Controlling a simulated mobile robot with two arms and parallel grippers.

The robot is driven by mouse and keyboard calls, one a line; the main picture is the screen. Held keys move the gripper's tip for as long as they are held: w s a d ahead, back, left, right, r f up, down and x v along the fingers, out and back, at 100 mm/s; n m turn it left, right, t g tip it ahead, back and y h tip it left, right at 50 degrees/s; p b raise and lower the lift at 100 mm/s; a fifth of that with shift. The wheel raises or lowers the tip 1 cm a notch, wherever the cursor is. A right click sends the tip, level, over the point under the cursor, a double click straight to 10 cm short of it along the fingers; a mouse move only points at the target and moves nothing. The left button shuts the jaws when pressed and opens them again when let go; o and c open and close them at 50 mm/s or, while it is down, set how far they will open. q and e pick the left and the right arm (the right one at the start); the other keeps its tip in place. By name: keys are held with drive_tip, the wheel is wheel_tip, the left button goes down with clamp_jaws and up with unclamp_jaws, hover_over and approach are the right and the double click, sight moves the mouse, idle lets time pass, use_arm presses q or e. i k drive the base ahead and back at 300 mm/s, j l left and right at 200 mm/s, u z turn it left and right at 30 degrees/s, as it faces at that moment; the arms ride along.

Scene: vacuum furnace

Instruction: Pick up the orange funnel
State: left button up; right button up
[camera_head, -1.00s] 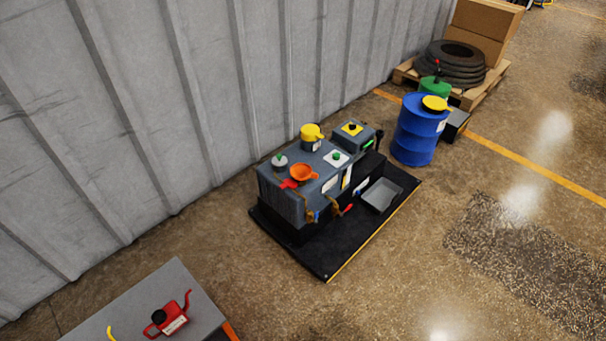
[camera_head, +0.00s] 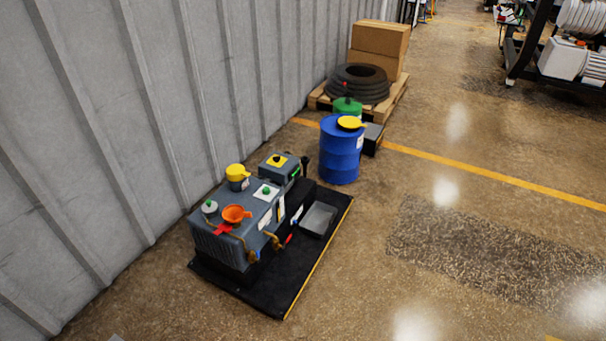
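The orange funnel (camera_head: 235,214) sits on top of a grey pump unit (camera_head: 215,247), near the front left of its upper face. A red part (camera_head: 224,230) lies just beside it. The pump unit stands on a black mat (camera_head: 300,272) on the floor, close to the wall. Neither of my grippers is in view.
A blue drum (camera_head: 340,152) with a yellow funnel stands behind the pump unit. A pallet with tires (camera_head: 360,84) and cardboard boxes (camera_head: 379,42) is farther back. A grey corrugated wall (camera_head: 110,150) runs along the left. The floor to the right is largely clear.

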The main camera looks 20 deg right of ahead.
sight(234, 213)
drive_tip(key=u, duration=0.25)
drive_tip(key=i+l+u, duration=0.15)
drive_tip(key=u, duration=0.15)
drive_tip(key=i+l+u, duration=0.1)
drive_tip(key=l+u, duration=0.2)
drive_tip(key=i+l+u, duration=0.1)
drive_tip(key=l+u, duration=0.2)
